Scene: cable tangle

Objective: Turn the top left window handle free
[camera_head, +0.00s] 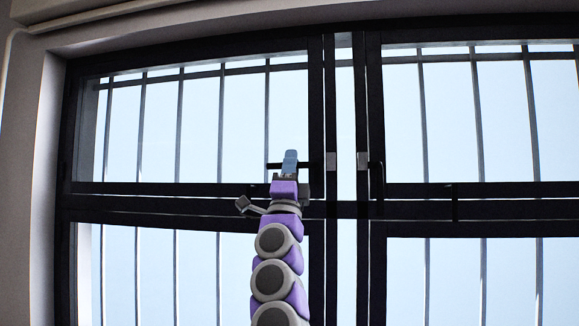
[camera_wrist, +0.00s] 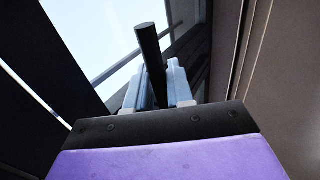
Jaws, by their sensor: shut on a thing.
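The top left window handle is a dark bar (camera_head: 310,165) beside the middle frame post, reaching left roughly level. In the wrist view it is a dark round rod (camera_wrist: 149,45) standing up between the two light blue fingers. My gripper (camera_head: 290,158) is shut on this bar; it also shows in the wrist view (camera_wrist: 155,88). The fingers hide part of the bar in the head view. The top left window (camera_head: 190,187) looks closed in its dark frame.
Vertical bars (camera_head: 179,130) stand beyond the glass. A second dark handle (camera_head: 378,180) hangs down right of the middle post. Small light plates (camera_head: 362,161) sit on the posts. A pale wall (camera_head: 28,170) edges the window at left.

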